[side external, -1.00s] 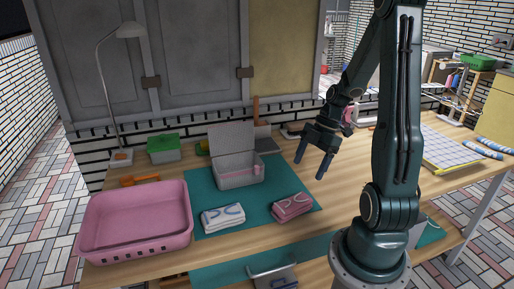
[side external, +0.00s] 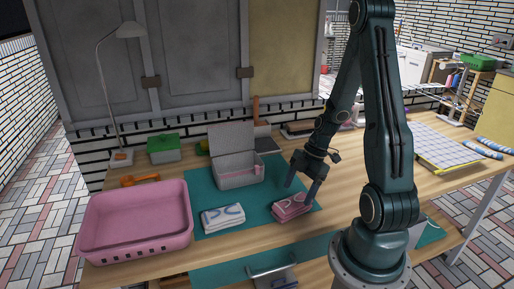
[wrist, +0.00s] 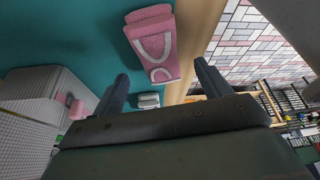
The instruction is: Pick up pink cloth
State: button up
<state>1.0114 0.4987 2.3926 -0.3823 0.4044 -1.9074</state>
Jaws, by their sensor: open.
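The pink cloth (side external: 291,207) lies folded on the teal mat (side external: 258,196), near its right front part, with a pale curved pattern on top. In the wrist view the pink cloth (wrist: 153,45) shows at the upper middle, ahead of the fingertips. My gripper (side external: 301,191) is open and empty, with its fingers pointing down just above and behind the pink cloth. In the wrist view my gripper (wrist: 163,82) has its two fingers wide apart, and the cloth is not between them.
A white cloth with blue marks (side external: 223,217) lies left of the pink cloth. An open grey box (side external: 237,179) stands behind them. A pink basket (side external: 135,220) is at the left. A green-lidded box (side external: 163,149) and a lamp (side external: 121,156) stand at the back left.

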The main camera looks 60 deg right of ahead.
aim_at(293, 202)
jog(key=shift+f, duration=0.1)
jog(key=shift+x, duration=2.55)
jog(key=c, duration=1.1)
